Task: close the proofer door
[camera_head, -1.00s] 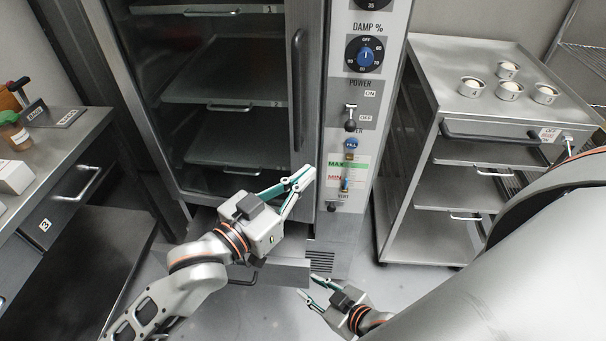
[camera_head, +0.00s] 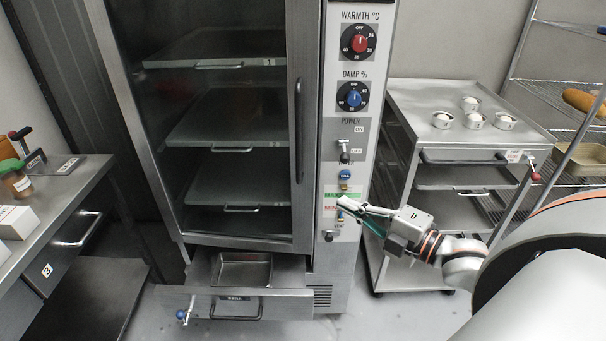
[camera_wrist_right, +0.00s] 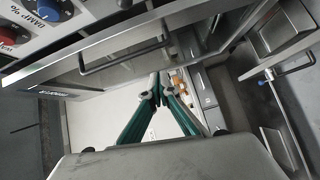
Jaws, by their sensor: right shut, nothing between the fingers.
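The proofer door (camera_head: 246,165) is a tall glass panel in a steel frame with a vertical bar handle (camera_head: 299,130) on its right side. Shelves show behind the glass. Its lower edge slopes down to the right against the drawer below, so it looks slightly ajar, but the gap is not clear. In the wrist view the door handle (camera_wrist_right: 125,55) runs across the upper left. My right gripper (camera_head: 343,204) is shut and empty, in front of the control panel, right of the door. Its fingertips (camera_wrist_right: 158,82) meet in the wrist view. My left gripper is out of view.
Below the door a drawer (camera_head: 235,293) is pulled out with a metal pan (camera_head: 244,270) inside. The control panel (camera_head: 345,115) has knobs and a switch. A steel cart (camera_head: 420,105) with small cups stands right; a counter (camera_head: 75,205) stands left.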

